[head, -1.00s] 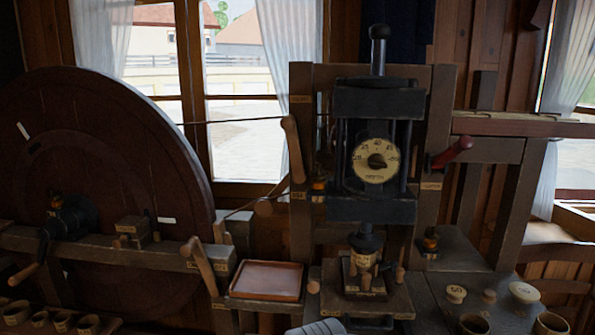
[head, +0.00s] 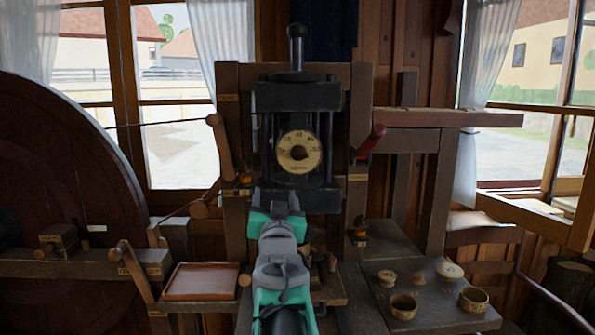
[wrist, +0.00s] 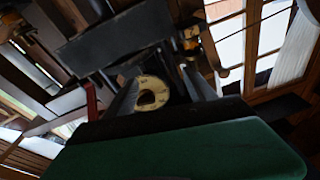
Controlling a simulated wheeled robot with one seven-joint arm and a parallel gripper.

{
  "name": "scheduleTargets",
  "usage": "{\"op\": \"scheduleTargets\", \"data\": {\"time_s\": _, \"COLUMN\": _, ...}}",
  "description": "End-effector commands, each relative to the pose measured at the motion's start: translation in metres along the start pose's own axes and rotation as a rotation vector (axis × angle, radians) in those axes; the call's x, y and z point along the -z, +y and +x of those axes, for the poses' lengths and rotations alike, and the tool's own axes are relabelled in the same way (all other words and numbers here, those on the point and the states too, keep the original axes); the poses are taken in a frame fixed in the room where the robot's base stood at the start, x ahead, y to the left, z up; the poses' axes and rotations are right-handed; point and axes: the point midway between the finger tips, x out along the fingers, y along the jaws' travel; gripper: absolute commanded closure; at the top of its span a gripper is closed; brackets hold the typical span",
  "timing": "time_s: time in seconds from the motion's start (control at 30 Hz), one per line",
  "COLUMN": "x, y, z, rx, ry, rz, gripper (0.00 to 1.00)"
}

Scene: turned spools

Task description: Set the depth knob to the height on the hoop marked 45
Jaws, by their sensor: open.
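The depth knob (head: 299,152) is a dark grip at the middle of a round cream dial (head: 288,163) on the black press head. Its numbers are too small to read surely now, and I cannot tell its setting. It also shows in the wrist view (wrist: 147,98), between and beyond two grey fingers. My gripper (head: 279,201) is open and empty, below and slightly left of the dial in the head view, apart from it. My arm hides the work spot under the press head. I cannot make out a hoop marked 45.
A red-handled lever (head: 371,140) and a wooden lever (head: 221,145) flank the press. A brown tray (head: 201,282) sits lower left, beside a large dark wheel (head: 65,170). Cups (head: 403,306) and a pale lid (head: 450,270) stand on the right bench.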

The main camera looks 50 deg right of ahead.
Motion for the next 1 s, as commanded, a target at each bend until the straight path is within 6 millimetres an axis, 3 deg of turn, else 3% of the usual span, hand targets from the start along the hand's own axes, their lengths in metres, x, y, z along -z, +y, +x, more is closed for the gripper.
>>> {"op": "scheduleTargets", "data": {"time_s": 0.03, "x": 0.019, "y": 0.025, "z": 0.002, "rx": -0.036, "ry": 0.085, "rz": -0.003, "gripper": 0.36}}
{"op": "scheduleTargets", "data": {"time_s": 0.1, "x": 0.044, "y": 0.042, "z": 0.003, "rx": -0.059, "ry": 0.174, "rz": -0.007, "gripper": 0.36}}
{"op": "scheduleTargets", "data": {"time_s": 0.2, "x": 0.059, "y": 0.050, "z": 0.008, "rx": -0.068, "ry": 0.216, "rz": -0.009, "gripper": 0.36}}
{"op": "scheduleTargets", "data": {"time_s": 0.6, "x": 0.073, "y": 0.052, "z": 0.072, "rx": -0.065, "ry": 0.213, "rz": -0.009, "gripper": 0.36}}
{"op": "scheduleTargets", "data": {"time_s": 0.9, "x": 0.073, "y": 0.052, "z": 0.077, "rx": -0.065, "ry": 0.213, "rz": -0.009, "gripper": 0.36}}
{"op": "scheduleTargets", "data": {"time_s": 1.0, "x": 0.072, "y": 0.052, "z": 0.077, "rx": -0.065, "ry": 0.213, "rz": -0.009, "gripper": 0.45}}
